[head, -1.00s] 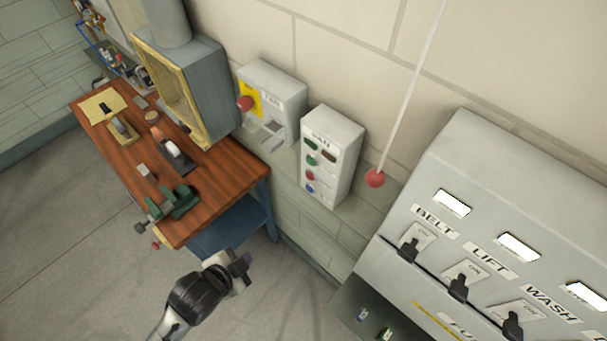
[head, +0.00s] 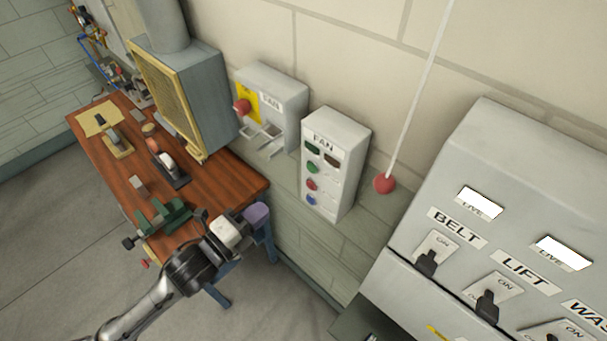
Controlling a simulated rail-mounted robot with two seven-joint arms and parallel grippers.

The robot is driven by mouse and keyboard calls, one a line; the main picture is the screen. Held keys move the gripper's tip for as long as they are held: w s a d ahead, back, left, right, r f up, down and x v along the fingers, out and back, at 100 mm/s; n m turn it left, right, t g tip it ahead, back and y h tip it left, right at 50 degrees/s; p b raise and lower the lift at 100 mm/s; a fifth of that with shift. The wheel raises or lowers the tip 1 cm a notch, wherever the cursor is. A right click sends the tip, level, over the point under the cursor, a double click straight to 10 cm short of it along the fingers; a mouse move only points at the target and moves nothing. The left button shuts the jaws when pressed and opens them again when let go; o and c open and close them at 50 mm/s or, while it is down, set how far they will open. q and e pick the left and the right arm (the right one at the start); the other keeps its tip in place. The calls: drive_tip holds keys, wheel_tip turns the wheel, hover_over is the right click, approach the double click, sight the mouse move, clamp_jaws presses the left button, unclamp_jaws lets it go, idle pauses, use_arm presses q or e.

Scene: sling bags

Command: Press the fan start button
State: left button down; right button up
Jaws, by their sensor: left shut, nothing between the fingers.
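The grey FAN control box (head: 345,150) is on the wall at the picture's centre. Its front has a green button (head: 312,168), a red button (head: 311,184) below it and a blue button (head: 311,200) at the bottom. Dark green and dark red panels sit above them; the small button labels are unreadable. My left gripper (head: 257,215) is shut and empty, to the left of the box and a little lower than the green button, apart from it in the picture. My right gripper is not in view.
A wooden workbench (head: 225,178) with tools stands behind my left arm. A red ball on a cord (head: 384,184) hangs right, beside the switch cabinet (head: 480,150).

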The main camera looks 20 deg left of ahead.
sight(311, 169)
use_arm(q)
drive_tip(key=p+x, duration=0.3)
drive_tip(key=x, duration=0.9)
drive_tip(key=shift+w+d, duration=0.2)
drive_tip(key=shift+w, duration=0.05)
drive_tip(key=shift+w+d, duration=0.2)
drive_tip(key=shift+w, duration=0.35)
drive_tip(key=shift+w, duration=0.1)
